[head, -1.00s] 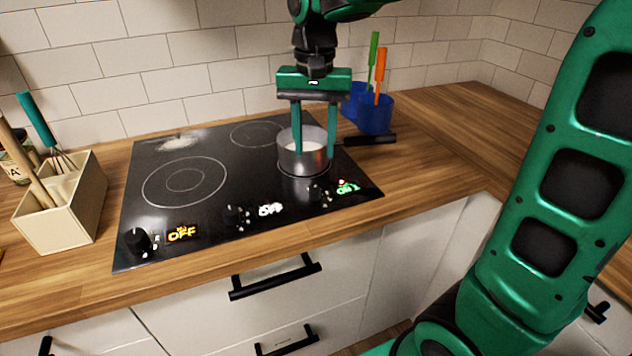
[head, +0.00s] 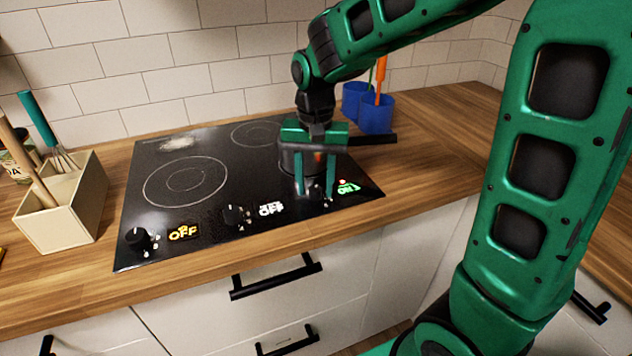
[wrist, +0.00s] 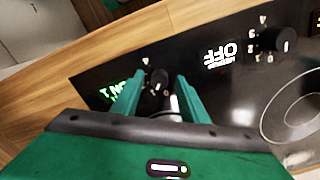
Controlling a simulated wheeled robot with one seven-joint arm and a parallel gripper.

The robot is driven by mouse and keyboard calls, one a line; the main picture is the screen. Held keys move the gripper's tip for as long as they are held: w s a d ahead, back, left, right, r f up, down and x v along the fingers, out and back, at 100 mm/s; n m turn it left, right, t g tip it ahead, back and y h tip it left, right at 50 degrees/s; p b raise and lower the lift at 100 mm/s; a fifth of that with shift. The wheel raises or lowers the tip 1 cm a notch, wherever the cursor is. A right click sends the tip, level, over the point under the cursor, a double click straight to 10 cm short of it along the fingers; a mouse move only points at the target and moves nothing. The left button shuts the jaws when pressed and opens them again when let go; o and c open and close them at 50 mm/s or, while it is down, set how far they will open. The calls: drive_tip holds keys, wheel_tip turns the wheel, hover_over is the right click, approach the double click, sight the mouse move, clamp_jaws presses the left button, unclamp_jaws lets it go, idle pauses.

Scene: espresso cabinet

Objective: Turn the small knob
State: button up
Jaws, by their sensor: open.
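The cooktop (head: 150,220) has three black knobs along its front edge. The right knob (head: 314,192) has a lit green "ON" label (head: 348,187) beside it. My gripper (head: 314,190) points down at this knob with its two fingers apart. In the wrist view the right knob (wrist: 158,80) shows between the fingertips of my gripper (wrist: 160,85); I cannot tell whether they touch it. The middle knob (head: 235,215) has a white "OFF" label, and the left knob (head: 138,239) an orange "OFF" label.
A saucepan (head: 286,160) stands behind my gripper, mostly hidden, its black handle pointing right. Blue cups (head: 378,113) with orange and green utensils stand at the back right. A cream utensil box (head: 60,222) is at left. The right counter is clear.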

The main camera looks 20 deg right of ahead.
clamp_jaws()
drive_tip(key=shift+d, duration=0.25)
drive_tip(key=shift+a, duration=0.15)
